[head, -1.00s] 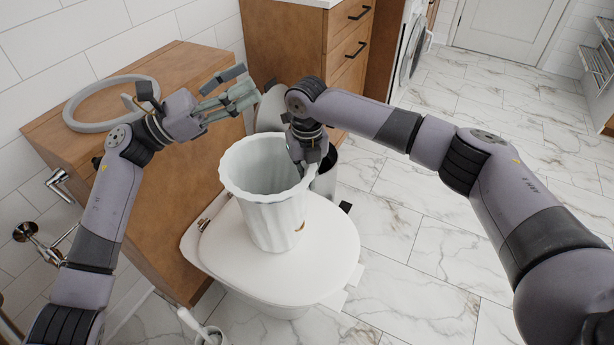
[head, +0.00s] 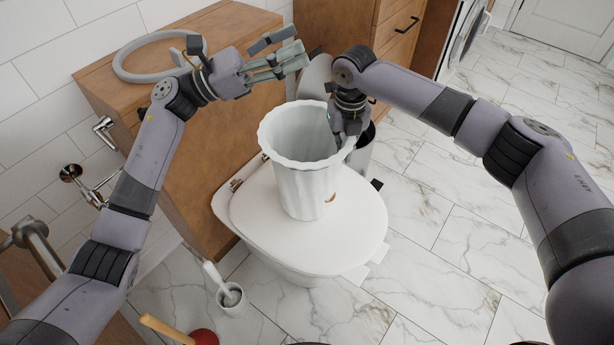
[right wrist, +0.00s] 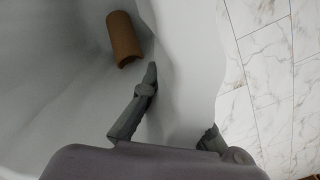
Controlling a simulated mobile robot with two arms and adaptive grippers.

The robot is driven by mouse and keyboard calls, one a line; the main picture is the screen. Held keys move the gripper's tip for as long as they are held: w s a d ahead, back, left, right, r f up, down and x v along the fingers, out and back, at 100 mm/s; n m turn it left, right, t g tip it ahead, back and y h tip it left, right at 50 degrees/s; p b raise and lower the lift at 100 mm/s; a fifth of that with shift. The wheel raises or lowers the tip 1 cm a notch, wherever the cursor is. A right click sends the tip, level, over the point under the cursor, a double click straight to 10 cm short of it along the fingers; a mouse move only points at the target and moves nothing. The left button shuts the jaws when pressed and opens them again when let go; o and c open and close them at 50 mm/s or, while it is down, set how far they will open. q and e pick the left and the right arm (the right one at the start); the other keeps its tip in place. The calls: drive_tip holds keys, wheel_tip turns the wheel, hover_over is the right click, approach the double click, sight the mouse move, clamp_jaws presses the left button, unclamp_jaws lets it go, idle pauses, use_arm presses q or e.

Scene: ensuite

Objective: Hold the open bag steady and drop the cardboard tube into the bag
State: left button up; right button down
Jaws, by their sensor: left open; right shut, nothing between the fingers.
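The open white bag (head: 300,190), with a wavy rim, stands upright on the closed toilet lid (head: 245,205). The brown cardboard tube (right wrist: 124,38) lies inside the bag in the right wrist view; the head view does not show it. My left gripper (head: 289,50) is open and empty, above and behind the bag. My right gripper (head: 347,140) is shut at the bag's right rim. In the right wrist view one finger shows inside the bag and part of the other outside its wall.
A wooden cabinet (head: 190,130) stands behind the toilet, with a grey ring (head: 125,68) on top. A toilet brush holder (head: 232,300) and a plunger (head: 203,337) are in front. The marble floor at right is clear.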

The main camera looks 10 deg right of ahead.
drive_tip(key=c, duration=2.3)
unclamp_jaws()
drive_tip(key=o, duration=0.6)
